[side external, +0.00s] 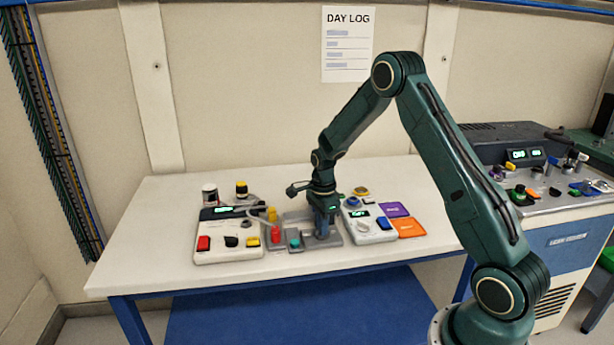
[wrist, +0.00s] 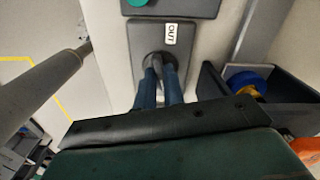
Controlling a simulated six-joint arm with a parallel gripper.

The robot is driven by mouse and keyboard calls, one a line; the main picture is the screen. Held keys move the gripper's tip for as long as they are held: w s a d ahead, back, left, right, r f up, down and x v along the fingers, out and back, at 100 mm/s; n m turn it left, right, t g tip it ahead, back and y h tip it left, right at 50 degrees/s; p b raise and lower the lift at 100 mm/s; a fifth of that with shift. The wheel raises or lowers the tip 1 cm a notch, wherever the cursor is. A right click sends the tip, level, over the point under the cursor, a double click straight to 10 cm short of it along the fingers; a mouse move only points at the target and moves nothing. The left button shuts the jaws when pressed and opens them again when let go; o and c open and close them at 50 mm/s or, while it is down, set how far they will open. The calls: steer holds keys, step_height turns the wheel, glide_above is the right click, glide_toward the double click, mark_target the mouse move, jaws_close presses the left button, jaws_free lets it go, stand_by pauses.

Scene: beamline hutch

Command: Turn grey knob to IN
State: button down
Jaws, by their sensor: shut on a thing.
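The grey knob (wrist: 160,57) sits on a dark grey plate (wrist: 196,62) in the wrist view, mostly hidden by my fingers. A white label reading OUT (wrist: 172,34) is on the plate beside the knob. No IN label can be seen. My gripper (wrist: 161,69) points down with its two blue fingers closed around the knob. In the side external view my gripper (side external: 322,234) stands low over the grey panel on the table and hides the knob there. The knob's pointing direction cannot be made out.
A teal button (side external: 295,243) and a red part (side external: 275,233) are close left of my gripper. A white control box (side external: 228,256) stands further left, another (side external: 368,234) close right. Purple (side external: 395,209) and orange (side external: 408,228) cards lie beyond. The front table strip is clear.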

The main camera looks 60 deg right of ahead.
stand_by(0.3)
steer(key=c, duration=1.5)
jaws_free()
steer(key=shift+r, duration=0.15)
step_height(320, 180, up, 14)
steer(key=shift+f, duration=0.25)
